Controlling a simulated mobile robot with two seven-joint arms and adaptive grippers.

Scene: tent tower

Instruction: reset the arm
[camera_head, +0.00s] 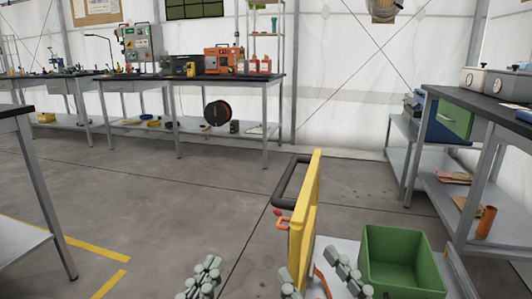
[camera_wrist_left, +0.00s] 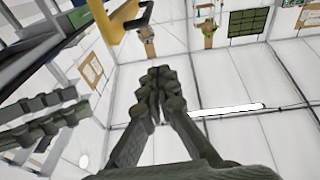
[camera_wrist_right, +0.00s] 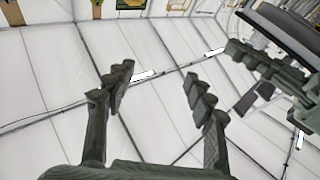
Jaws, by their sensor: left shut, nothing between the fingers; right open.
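My left gripper (camera_head: 207,272) is at the bottom of the head view, left of the yellow panel. Its fingers are together and empty in the left wrist view (camera_wrist_left: 160,82). My right gripper (camera_head: 314,262) is low beside the yellow panel, one finger on each side of the panel's lower part in the picture. Its fingers stand apart with nothing between them in the right wrist view (camera_wrist_right: 156,82). Both wrist views look towards the white tent walls and roof. My arms are mostly out of the head view.
A yellow panel (camera_head: 304,215) with a black handle (camera_head: 285,180) stands in front, beside a green bin (camera_head: 380,238). Workbenches stand at the back (camera_head: 272,77), near left (camera_head: 55,230) and right (camera_head: 455,98). The grey floor (camera_head: 170,205) between them is clear.

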